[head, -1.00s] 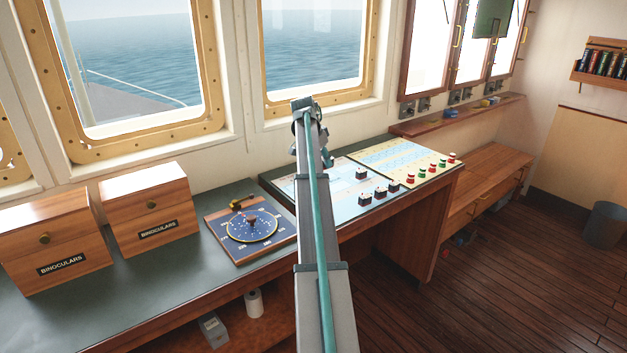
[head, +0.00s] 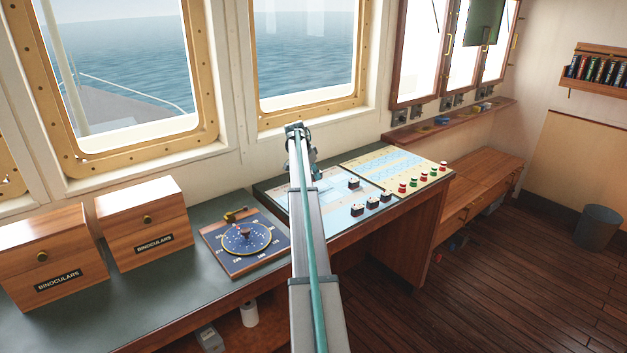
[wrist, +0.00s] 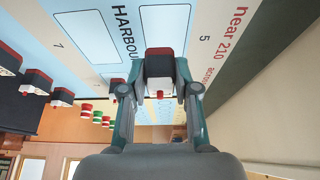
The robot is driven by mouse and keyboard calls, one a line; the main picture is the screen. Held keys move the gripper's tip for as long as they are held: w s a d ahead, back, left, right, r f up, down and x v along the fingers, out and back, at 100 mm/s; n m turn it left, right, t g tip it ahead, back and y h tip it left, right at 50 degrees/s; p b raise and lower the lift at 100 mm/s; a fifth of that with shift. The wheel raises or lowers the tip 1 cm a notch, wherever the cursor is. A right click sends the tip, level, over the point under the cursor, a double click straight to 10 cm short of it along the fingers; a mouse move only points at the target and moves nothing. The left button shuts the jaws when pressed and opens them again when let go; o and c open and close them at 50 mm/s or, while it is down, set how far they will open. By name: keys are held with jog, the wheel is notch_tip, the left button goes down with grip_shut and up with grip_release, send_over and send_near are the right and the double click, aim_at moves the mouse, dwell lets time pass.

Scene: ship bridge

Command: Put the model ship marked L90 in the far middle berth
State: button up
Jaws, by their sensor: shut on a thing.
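My gripper (wrist: 160,88) is shut on a model ship (wrist: 159,65) with a dark red-and-black top and a white part; its marking is not readable. In the wrist view it is held over the pale blue harbour board (wrist: 85,8), which has white outlined berths and the numbers 5 and 7. Whether the ship touches the board cannot be told. In the head view, the harbour board (head: 337,218) lies on the desk; my arm covers its left part and most of my gripper (head: 313,172). The held ship is not clear there.
Several other dark model ships (head: 372,202) stand on the board's right part. Beyond them is a yellow-and-blue panel (head: 385,160) with red and green pieces (head: 414,182). A compass board (head: 243,255) and binocular boxes (head: 147,222) stand to the left. Windows rise behind.

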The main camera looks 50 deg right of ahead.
jog(key=shift+w+d+f, duration=0.2)
jog(key=shift+d+f, duration=0.05)
jog(key=shift+f, duration=0.15)
jog(key=shift+w+f+p, duration=0.1)
jog(key=shift+f+p, duration=0.4)
jog(key=shift+f, duration=1.2)
jog(key=shift+f, duration=0.1)
jog(key=shift+f, duration=0.1)
jog(key=o, duration=1)
jog(key=b+v, duration=0.2)
jog(key=v, duration=1)
jog(key=shift+d+r+b, duration=0.1)
jog(key=shift+r+b, duration=0.1)
jog(key=shift+b, duration=0.2)
